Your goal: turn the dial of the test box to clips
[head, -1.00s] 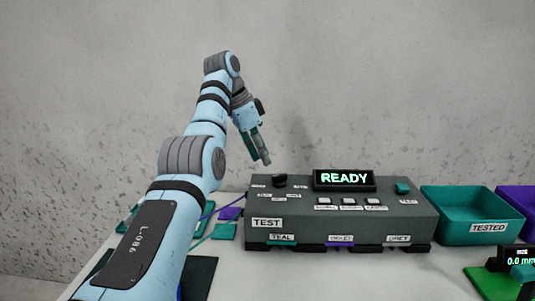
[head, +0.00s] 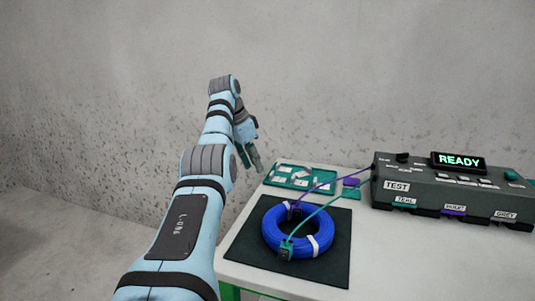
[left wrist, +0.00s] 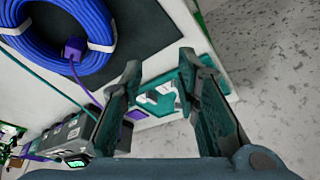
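The test box (head: 450,193) is a dark grey unit at the right of the head view, its display (head: 459,162) lit with READY. A black dial (head: 403,157) stands at the left of its top; the small labels around it are too small to read, so its setting cannot be told. My left gripper (head: 252,158) is to the left of the box, clear of the dial. In the left wrist view the left gripper (left wrist: 160,66) is open and empty, with part of the box (left wrist: 78,133) at lower left. My right gripper is not in view.
A blue cable coil (head: 297,228) lies on a dark mat (head: 250,247), with teal and purple leads running to the box. A teal tray (head: 290,182) with pale pieces sits behind it, beside a purple block (head: 351,182). The white table (head: 385,262) is bare in front of the box.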

